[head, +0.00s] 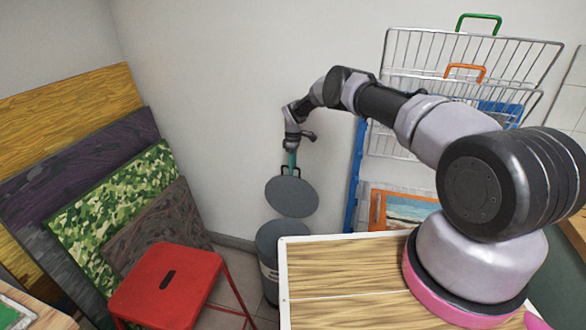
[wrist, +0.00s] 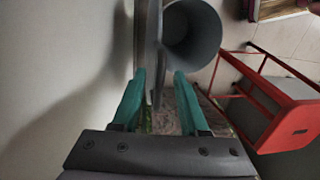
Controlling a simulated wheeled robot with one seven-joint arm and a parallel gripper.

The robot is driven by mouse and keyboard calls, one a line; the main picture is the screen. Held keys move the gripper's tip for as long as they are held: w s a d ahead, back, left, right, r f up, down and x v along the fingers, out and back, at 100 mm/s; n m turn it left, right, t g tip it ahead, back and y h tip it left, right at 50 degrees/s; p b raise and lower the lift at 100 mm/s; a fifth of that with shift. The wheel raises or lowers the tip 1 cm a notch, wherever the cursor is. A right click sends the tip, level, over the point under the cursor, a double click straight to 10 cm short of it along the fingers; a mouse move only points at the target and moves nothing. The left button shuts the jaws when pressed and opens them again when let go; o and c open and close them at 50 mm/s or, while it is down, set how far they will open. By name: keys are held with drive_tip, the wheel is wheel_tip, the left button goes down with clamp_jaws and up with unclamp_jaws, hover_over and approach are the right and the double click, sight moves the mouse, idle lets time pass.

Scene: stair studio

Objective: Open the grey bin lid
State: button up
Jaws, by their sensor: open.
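The grey bin (head: 270,262) stands on the floor by the wall, behind the wooden table. Its round grey lid (head: 291,197) is raised and tilted up, clear of the rim, with a dark handle on its upper edge. In the wrist view the bin's open mouth (wrist: 192,38) shows its hollow inside, and the lid (wrist: 150,42) stands nearly edge-on beside it. My gripper (head: 291,160) is at the handle above the lid. Its teal fingers (wrist: 160,74) are apart, with part of the lid or handle between them; contact cannot be told.
A red stool (head: 168,285) stands left of the bin. Several patterned boards (head: 110,200) lean on the left wall. A wooden table (head: 340,285) fills the front right. Wire baskets (head: 430,60) stand behind my arm. Wall lies close beside the lid.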

wheel_tip(320, 180, up, 10)
drive_tip(key=shift+w+d, duration=0.25)
drive_tip(key=shift+w, duration=0.15)
drive_tip(key=shift+r, duration=0.2)
drive_tip(key=s+d+r+m+t, duration=0.1)
drive_tip(key=s+d+r+m, duration=0.1)
drive_tip(key=r, duration=1.2)
drive_tip(key=s+d+r+m+t, duration=0.1)
drive_tip(key=s+d+r+m, duration=0.2)
drive_tip(key=r, duration=1.2)
drive_tip(key=s+d+r+m+t, duration=0.2)
drive_tip(key=s+d+r, duration=0.1)
drive_tip(key=s+r, duration=0.55)
drive_tip(key=s+d+r+m+y, duration=0.1)
drive_tip(key=s+d+r+m, duration=0.25)
drive_tip(key=s+r, duration=0.5)
drive_tip(key=s+d+m+t, duration=0.2)
drive_tip(key=s+d+m, duration=0.1)
drive_tip(key=s, duration=1)
drive_tip(key=s+d+m+t, duration=0.2)
drive_tip(key=s+m, duration=0.3)
drive_tip(key=s, duration=0.8)
drive_tip(key=shift+s+d+r+y, duration=0.25)
drive_tip(key=shift+d+r+y, duration=0.1)
drive_tip(key=shift+d, duration=0.25)
